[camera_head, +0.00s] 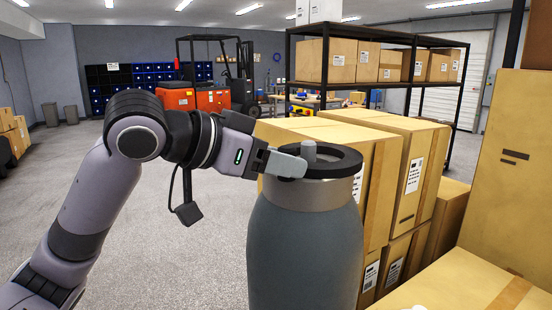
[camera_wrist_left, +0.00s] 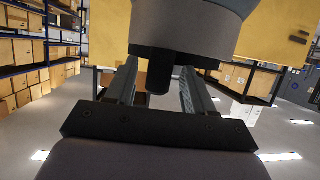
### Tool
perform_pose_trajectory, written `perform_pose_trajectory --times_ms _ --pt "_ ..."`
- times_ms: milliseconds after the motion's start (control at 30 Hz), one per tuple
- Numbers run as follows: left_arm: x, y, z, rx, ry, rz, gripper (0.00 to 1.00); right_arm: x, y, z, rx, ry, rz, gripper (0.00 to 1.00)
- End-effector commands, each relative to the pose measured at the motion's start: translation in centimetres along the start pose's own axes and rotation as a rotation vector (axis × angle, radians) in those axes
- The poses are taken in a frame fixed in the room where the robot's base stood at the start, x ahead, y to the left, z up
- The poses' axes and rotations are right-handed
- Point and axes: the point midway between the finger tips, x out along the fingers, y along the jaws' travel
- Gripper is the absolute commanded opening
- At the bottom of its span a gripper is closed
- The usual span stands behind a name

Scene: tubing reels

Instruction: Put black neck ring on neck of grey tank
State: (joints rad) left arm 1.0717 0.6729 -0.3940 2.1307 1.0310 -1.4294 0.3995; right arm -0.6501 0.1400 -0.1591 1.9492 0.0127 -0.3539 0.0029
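The grey tank (camera_head: 303,250) stands upright in the head view, with a light metal neck band (camera_head: 312,194) at its top. The black neck ring (camera_head: 347,166) lies roughly level over the top of the neck; I cannot tell if it rests there. A short post (camera_head: 309,149) rises at the ring's left side. In the left wrist view, the ring (camera_wrist_left: 180,57) shows below the tank (camera_wrist_left: 185,25). My left gripper (camera_head: 296,160) is at the ring's left edge. Its fingers (camera_wrist_left: 158,85) stand either side of a dark stub, with gaps showing. My right gripper is out of view.
Stacked cardboard boxes (camera_head: 407,165) stand close behind and right of the tank. A large box (camera_head: 470,285) fills the near right corner. A black shelf rack (camera_head: 380,38) and a red forklift (camera_head: 213,100) are farther back. The floor (camera_head: 195,240) left of the tank is clear.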

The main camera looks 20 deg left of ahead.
Motion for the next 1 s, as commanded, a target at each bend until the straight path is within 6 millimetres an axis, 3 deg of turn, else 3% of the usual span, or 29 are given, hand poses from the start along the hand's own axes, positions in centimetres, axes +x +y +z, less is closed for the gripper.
perform_pose_trajectory --times_ms 267,367,800,1000 --pt "-0.4 0.0 -0.2 0.001 0.001 -0.002 0.53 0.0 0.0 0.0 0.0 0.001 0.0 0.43" --pt "-1.6 -0.1 -0.1 0.0 0.002 -0.004 0.53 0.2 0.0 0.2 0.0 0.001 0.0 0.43" --pt "-10.4 -0.1 -0.1 0.001 0.002 -0.004 0.53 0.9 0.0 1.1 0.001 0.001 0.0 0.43" --pt "-11.9 0.0 -0.1 0.001 0.0 -0.001 0.53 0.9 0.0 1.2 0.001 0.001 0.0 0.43"
